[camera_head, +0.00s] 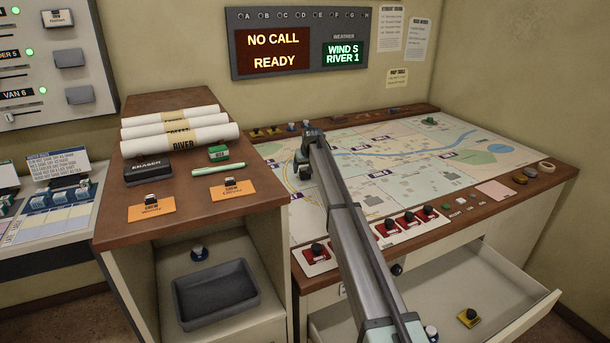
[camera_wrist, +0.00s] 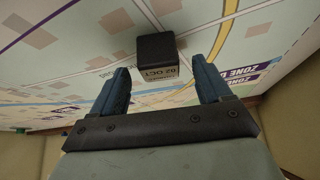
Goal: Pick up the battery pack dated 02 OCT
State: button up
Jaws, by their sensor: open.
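The battery pack (camera_wrist: 157,48) is a small black block with a tan label. The label appears upside down in the wrist view and reads 02 OCT. It sits at the map table surface, between and slightly beyond the fingertips of my gripper (camera_wrist: 160,68). Both blue fingers are apart, with a visible gap on each side of the pack. In the head view my gripper (camera_head: 304,168) is low over the left part of the map (camera_head: 400,150). The pack cannot be made out there, behind or among the dark gripper parts.
Several red-based switches (camera_head: 388,228) line the table's front edge. An open drawer (camera_head: 520,305) below holds a yellow-based item (camera_head: 468,317). The map's right side is mostly clear.

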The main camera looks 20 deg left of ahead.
jog(key=x, duration=0.2)
jog(key=shift+w+f, duration=0.15)
jog(key=shift+f, duration=0.1)
jog(key=c, duration=1.1)
jog(key=shift+r, duration=0.1)
jog(key=shift+c, duration=0.2)
